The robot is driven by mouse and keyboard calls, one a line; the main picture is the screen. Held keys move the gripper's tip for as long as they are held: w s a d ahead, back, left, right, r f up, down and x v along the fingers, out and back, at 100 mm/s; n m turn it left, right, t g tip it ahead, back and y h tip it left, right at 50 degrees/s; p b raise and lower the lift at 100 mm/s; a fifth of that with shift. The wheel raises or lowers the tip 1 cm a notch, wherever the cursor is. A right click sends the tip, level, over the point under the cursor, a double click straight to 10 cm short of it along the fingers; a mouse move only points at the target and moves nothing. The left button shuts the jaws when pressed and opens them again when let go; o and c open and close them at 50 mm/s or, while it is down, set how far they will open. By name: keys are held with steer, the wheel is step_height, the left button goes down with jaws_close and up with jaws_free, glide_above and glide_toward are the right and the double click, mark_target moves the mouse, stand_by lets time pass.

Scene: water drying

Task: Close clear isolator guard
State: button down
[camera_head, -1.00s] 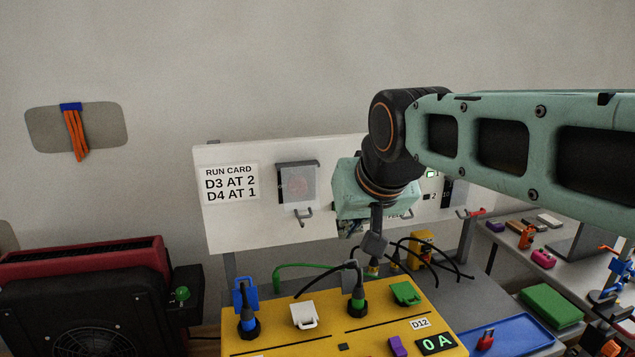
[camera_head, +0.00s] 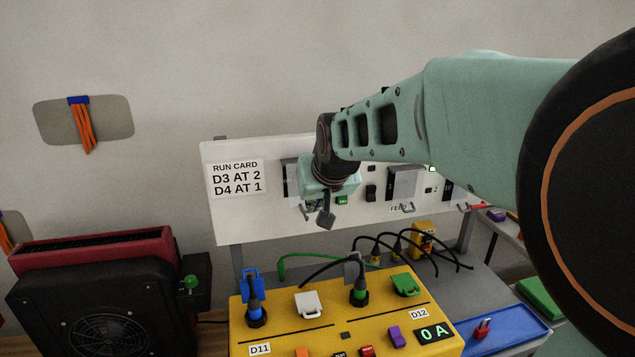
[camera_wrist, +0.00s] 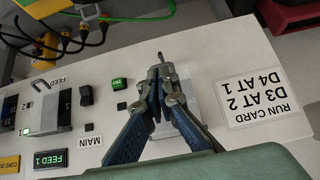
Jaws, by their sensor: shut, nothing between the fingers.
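A clear guard plate (camera_head: 290,177) in a grey frame is on the white panel, just right of the run card. My arm and wrist hide most of it in the head view. In the wrist view its pale, see-through plate (camera_wrist: 203,100) shows behind and beside my fingers. My gripper (camera_head: 326,219) is in front of the panel at the guard's lower right. In the wrist view my gripper (camera_wrist: 160,60) is shut and empty, with its tips toward the panel's lower edge. I cannot tell whether it touches the guard, or how far the guard is open.
Another grey-framed plate (camera_head: 404,183) is farther right on the panel, beside a black switch (camera_head: 371,192). The run card (camera_head: 236,178) is at the left. Below are a yellow box (camera_head: 285,335) with plugs and cables, a black fan unit (camera_head: 90,300) and a blue tray (camera_head: 505,330).

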steer(key=shift+x, duration=1.75)
steer(key=w+f+t+b, duration=0.1)
steer(key=b, duration=0.3)
steer(key=w+t+b, duration=0.1)
steer(key=b, duration=0.2)
steer(key=shift+w+a+f+y+b, duration=0.2)
steer(key=shift+a+f+y+b, duration=0.1)
steer(key=shift+f+b, duration=0.1)
steer(key=shift+r, duration=0.2)
steer(key=shift+r+p, duration=0.6)
steer(key=shift+r, duration=0.1)
